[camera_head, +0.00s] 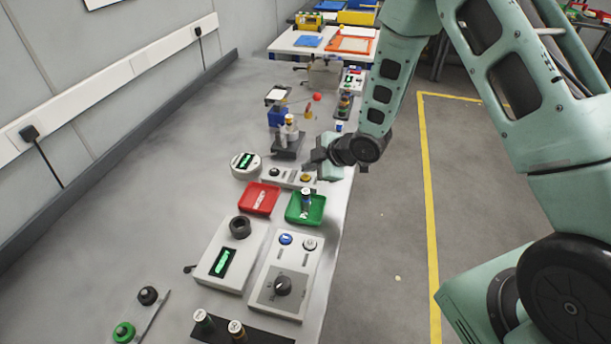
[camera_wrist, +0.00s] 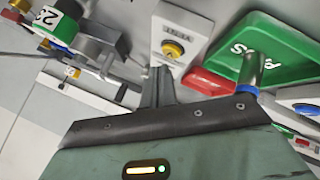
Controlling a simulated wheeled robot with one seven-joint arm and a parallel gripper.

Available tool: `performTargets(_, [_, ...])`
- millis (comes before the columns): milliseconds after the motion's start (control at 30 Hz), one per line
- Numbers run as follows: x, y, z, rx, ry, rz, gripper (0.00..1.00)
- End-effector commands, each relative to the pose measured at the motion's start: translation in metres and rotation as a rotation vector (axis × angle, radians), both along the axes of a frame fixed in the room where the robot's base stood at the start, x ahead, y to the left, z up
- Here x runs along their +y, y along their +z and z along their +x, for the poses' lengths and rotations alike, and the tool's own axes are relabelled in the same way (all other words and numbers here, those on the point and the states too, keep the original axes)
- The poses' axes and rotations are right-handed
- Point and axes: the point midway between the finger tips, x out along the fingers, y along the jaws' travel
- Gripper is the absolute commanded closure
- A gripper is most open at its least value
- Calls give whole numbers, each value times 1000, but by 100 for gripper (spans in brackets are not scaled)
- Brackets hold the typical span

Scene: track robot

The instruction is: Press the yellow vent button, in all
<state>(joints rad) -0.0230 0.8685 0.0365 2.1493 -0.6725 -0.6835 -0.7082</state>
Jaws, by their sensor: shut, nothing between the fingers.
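The yellow button (camera_head: 305,178) sits at the right end of a small white box (camera_head: 291,181), which also carries a dark button (camera_head: 275,172) at its left. In the wrist view the yellow button (camera_wrist: 173,49) is in plain sight on the white box (camera_wrist: 182,22), beside a small dark label. My gripper (camera_head: 314,160) is shut and empty, close to the button and just beyond it in the head view. In the wrist view the fingertips of my gripper (camera_wrist: 158,70) show just below and left of the button. I cannot tell their height above it; they appear apart from it.
A green tray (camera_head: 291,214) holding a metal cylinder (camera_head: 306,197) and a red tray (camera_head: 247,206) lie nearer than the box. A dark-based fixture (camera_head: 287,150) stands behind. Control boxes fill the bench's near part.

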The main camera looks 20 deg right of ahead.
Motion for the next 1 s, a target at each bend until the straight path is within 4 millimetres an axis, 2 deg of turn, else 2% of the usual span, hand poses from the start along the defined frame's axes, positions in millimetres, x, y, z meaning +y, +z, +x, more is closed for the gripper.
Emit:
performTargets(533, [0,48,0,-1,0,1,100])
performTargets(1000, [0,50,0,0,0,0,100])
